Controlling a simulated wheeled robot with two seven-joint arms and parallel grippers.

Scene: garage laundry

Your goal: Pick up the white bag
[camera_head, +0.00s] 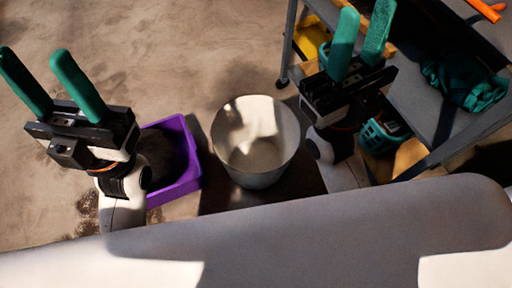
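I cannot make out a white bag in the head view. My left gripper (34,55) is at the upper left, raised above the floor, with its two teal fingers apart and nothing between them. My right gripper (364,15) is at the upper right in front of a shelf unit. Its teal fingers are also apart, with a narrower gap in this view and nothing seen between them. A whitish round bucket (254,178) stands on the floor between the two arms and looks empty.
A purple bin (187,182) stands left of the bucket, partly hidden by my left arm. The grey shelf unit (437,120) at the right carries a crumpled teal cloth-like item (470,85) and an orange item (485,9). A teal basket (384,134) sits lower. Floor beyond the bucket is clear.

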